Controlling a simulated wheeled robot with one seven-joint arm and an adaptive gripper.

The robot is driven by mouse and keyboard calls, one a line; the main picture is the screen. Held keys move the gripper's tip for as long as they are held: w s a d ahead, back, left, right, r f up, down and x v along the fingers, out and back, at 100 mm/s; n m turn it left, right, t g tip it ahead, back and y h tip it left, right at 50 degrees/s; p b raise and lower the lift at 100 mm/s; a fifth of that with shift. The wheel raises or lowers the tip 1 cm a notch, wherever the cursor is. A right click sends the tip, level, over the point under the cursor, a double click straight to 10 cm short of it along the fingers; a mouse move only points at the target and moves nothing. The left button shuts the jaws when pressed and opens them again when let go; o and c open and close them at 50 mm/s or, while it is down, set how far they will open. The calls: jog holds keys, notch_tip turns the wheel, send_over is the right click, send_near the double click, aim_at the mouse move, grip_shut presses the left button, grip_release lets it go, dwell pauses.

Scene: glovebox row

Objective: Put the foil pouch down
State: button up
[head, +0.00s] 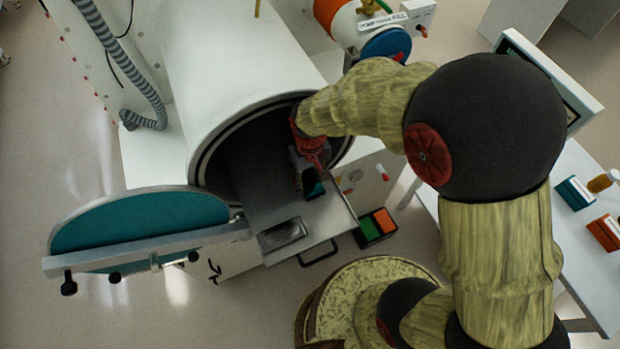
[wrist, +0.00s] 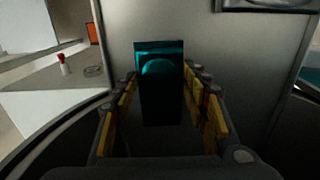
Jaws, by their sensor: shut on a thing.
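My gripper (head: 311,172) reaches down at the mouth of the round chamber, above the sliding metal tray (head: 288,212). In the wrist view my gripper (wrist: 162,112) has its yellow-padded fingers on both sides of the foil pouch (wrist: 159,84) and is shut on it. The pouch looks teal at the top, with a dark face toward the camera. In the head view only a small teal part of the pouch (head: 314,186) shows below the fingers. I cannot tell whether its lower end touches the tray.
A shallow metal dish (head: 283,234) lies at the tray's front end. The round teal door (head: 140,228) stands open at left. A box with green and orange parts (head: 376,227) is right of the tray. A side table (head: 575,235) stands at right. The tray between gripper and dish is bare.

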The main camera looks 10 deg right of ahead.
jog(key=shift+f, duration=0.15)
jog(key=o, duration=1.2)
jog(key=shift+o, duration=0.6)
